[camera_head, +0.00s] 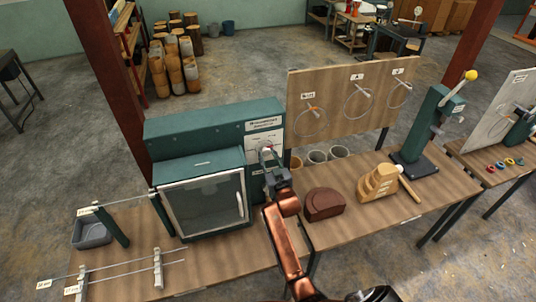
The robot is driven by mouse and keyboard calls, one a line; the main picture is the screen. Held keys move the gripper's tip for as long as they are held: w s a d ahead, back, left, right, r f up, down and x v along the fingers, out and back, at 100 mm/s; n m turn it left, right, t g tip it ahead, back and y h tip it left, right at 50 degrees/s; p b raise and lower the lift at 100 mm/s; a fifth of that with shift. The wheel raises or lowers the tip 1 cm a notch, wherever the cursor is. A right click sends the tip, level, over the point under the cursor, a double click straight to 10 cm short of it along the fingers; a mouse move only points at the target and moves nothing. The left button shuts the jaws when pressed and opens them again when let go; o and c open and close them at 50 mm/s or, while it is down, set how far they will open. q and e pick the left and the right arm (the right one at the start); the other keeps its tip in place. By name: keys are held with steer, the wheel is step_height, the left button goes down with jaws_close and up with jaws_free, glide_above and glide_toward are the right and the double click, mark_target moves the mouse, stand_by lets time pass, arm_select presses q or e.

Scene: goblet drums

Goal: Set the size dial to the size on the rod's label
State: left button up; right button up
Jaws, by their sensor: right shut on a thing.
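The green machine (205,128) stands on the workbench, with a white panel (263,128) at its right end. My right gripper (266,153) is up against this panel and shut on the size dial, which it mostly hides. The dial's setting cannot be read. Thin metal rods (120,268) rest on white stands at the bench's lower left, and another rod (126,202) lies behind them. Small labels (72,290) sit by the rod ends, too small to read. My left gripper is not in view.
A glass-fronted door (206,203) with a handle is on the machine's front. A brown block (324,204), a wooden stepped piece (378,184) and several cups (317,157) stand to the right. A grey bin (92,233) is at left.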

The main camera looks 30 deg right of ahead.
steer(key=shift+f+m, duration=0.1)
steer(key=shift+m, duration=0.6)
steer(key=shift+p, duration=0.3)
steer(key=o, duration=1.1)
steer(key=shift+s, duration=0.15)
steer(key=v, duration=1.1)
steer(key=shift+s+a, duration=0.2)
steer(key=shift+s, duration=0.2)
